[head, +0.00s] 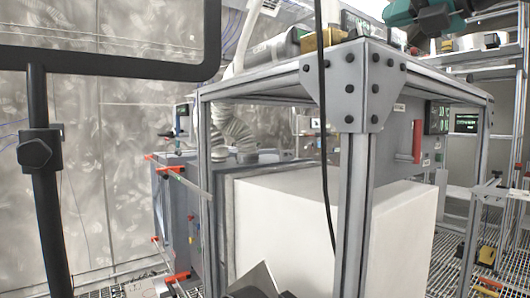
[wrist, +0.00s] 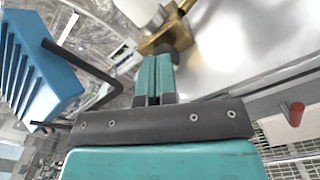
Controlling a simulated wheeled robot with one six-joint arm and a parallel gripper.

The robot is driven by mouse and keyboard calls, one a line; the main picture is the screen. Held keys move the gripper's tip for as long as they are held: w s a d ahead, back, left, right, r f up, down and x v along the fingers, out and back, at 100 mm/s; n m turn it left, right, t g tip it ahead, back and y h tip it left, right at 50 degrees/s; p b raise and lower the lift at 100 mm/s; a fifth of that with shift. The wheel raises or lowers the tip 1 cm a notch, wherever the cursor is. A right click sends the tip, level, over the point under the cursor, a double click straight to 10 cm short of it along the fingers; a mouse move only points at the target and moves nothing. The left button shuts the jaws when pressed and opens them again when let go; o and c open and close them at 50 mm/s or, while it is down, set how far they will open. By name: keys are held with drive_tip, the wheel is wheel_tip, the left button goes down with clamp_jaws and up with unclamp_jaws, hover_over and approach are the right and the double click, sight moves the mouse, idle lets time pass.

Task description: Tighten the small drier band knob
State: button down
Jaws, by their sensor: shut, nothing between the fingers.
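My gripper (wrist: 155,62) is shut and empty in the wrist view, its two teal fingers side by side. Just beyond the fingertips is a brass-coloured fitting (wrist: 170,38) with a stubby projection, next to a pale cylinder (wrist: 142,10). It may be the drier band and its knob, but I cannot tell for sure. Whether the fingertips touch it is unclear. In the head view, a grey cylinder (head: 278,48) with a yellow-brown band (head: 322,41) lies on top of the metal frame. Teal and dark parts of my arm show at the top right; the fingertips are not clear there.
A metal frame (head: 357,190) surrounds a large white box (head: 285,220). A black cable hangs in front of it. A red handle (head: 417,141) is on the right panel. A black tubular frame (head: 38,110) stands at left. A blue ribbed block (wrist: 35,70) shows in the wrist view.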

drive_tip(key=x, duration=0.3)
drive_tip(key=shift+w+a+f, duration=0.1)
drive_tip(key=shift+w+a, duration=0.05)
drive_tip(key=shift+w, duration=0.05)
drive_tip(key=shift+w+a, duration=0.15)
drive_tip(key=shift+w, duration=0.1)
drive_tip(key=shift+r, duration=0.25)
drive_tip(key=shift+r, duration=0.15)
drive_tip(key=shift+w+f+b, duration=0.15)
drive_tip(key=shift+f+b, duration=0.2)
drive_tip(key=shift+b, duration=1.9)
drive_tip(key=shift+r, duration=0.15)
